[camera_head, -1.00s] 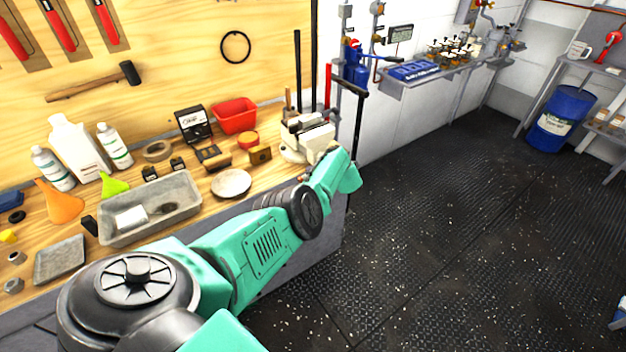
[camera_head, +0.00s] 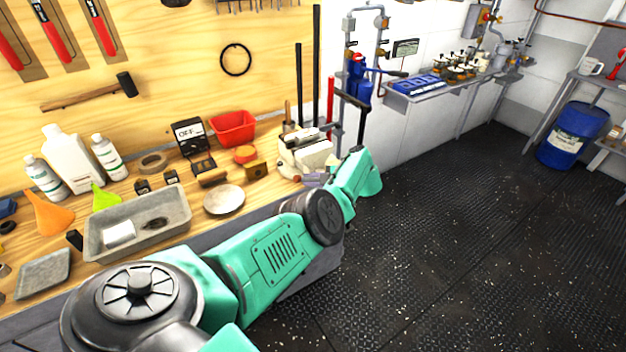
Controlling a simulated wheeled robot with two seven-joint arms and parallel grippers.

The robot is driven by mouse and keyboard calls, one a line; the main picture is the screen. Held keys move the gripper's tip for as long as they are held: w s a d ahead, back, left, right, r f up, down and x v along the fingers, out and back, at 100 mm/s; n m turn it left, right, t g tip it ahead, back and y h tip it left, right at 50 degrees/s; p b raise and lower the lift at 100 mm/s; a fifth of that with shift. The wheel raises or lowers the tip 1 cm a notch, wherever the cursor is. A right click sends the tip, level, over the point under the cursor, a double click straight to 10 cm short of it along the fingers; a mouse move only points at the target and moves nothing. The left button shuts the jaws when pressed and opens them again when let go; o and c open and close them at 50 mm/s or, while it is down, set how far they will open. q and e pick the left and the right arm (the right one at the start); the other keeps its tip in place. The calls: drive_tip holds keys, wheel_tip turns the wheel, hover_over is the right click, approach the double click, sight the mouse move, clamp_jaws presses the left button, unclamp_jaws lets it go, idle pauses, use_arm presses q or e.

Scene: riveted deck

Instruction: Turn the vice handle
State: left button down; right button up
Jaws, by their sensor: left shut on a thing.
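The pale vice (camera_head: 308,152) sits at the right end of the wooden workbench, next to the wall. My left arm reaches in from the lower left along the front of the bench. I cannot make out the handle's angle. My right gripper is not in view.
On the workbench (camera_head: 258,195) stand a red bin (camera_head: 233,128), a grey tray (camera_head: 140,225), a round pale dish (camera_head: 224,200) and white bottles. The dark floor (camera_head: 450,230) to the right is clear.

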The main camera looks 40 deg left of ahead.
use_arm(q)
drive_tip(key=shift+w+r+m+b, duration=0.1)
drive_tip(key=shift+w+m+b, duration=0.15)
drive_tip(key=shift+b, duration=0.35)
drive_tip(key=shift+d+r+m+g+y+b, duration=0.15)
drive_tip(key=shift+r+m+g+y+b, duration=0.15)
drive_tip(key=shift+g, duration=0.1)
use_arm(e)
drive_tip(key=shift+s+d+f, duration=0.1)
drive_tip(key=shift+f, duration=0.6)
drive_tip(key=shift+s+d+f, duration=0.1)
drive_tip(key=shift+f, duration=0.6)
use_arm(q)
drive_tip(key=shift+f, duration=0.1)
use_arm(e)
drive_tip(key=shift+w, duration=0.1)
use_arm(q)
drive_tip(key=c, duration=0.8)
unclamp_jaws()
drive_tip(key=shift+c, duration=0.2)
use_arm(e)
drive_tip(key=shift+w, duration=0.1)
use_arm(q)
drive_tip(key=p+v, duration=0.1)
drive_tip(key=v, duration=1.3)
drive_tip(key=shift+d, duration=0.3)
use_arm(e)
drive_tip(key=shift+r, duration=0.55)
